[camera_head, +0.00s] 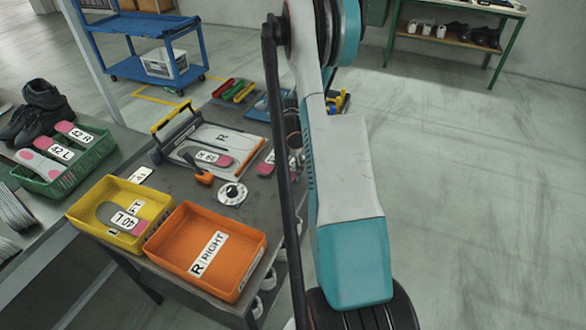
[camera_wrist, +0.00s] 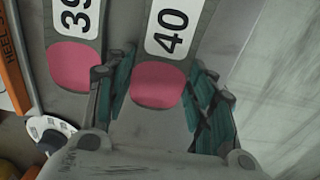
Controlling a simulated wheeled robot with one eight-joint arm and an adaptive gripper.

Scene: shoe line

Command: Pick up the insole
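In the wrist view, a grey insole (camera_wrist: 180,28) with a white label reading 40 and a pink heel lies between the fingers of my gripper (camera_wrist: 157,88). The two green-padded fingers are apart, one on each side of the heel; I cannot tell whether either touches it. A second insole (camera_wrist: 72,66) with a label reading 39 and a pink heel lies to the left of it. In the head view my arm covers the gripper and most of that area; a pink-heeled insole (camera_head: 213,158) lies on the table by the measuring board.
An orange tray (camera_head: 256,243) labelled R RIGHT is empty. A yellow tray (camera_head: 85,212) holds an insole marked 40 L. A measuring board (camera_head: 222,138), an orange-handled tool (camera_head: 200,174) and a round white dial (camera_head: 232,194) lie on the table. A green crate (camera_head: 97,163) stands left.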

